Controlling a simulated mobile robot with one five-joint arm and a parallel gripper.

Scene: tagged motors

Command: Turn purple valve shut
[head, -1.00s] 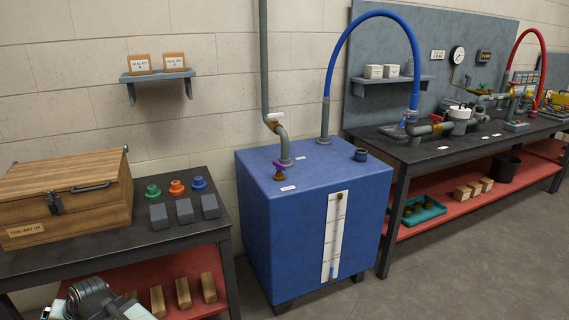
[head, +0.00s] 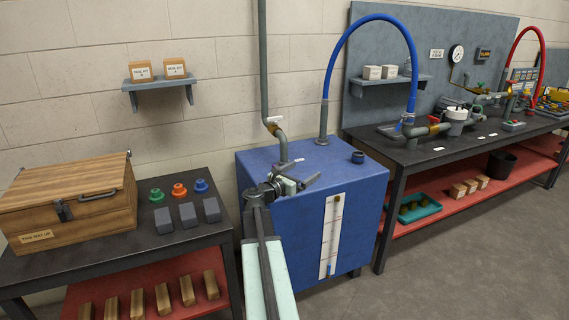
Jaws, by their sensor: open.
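My gripper (head: 307,171) is open over the top of the blue tank (head: 352,210), its fingers pointing to the back right. The purple valve handle does not show now; my gripper and wrist cover the tank's front-left top, where the valve stands. I cannot tell whether the fingers are around the handle or touching it. The grey pipe (head: 283,148) rises behind the gripper, with a white lever (head: 274,120) higher up on it.
A blue hose (head: 412,62) arches from the tank to the right bench (head: 408,150). A dark cap (head: 358,157) sits at the tank's right top. The left bench (head: 165,250) holds a wooden crate (head: 70,205), coloured knobs and grey blocks. Floor at the right is clear.

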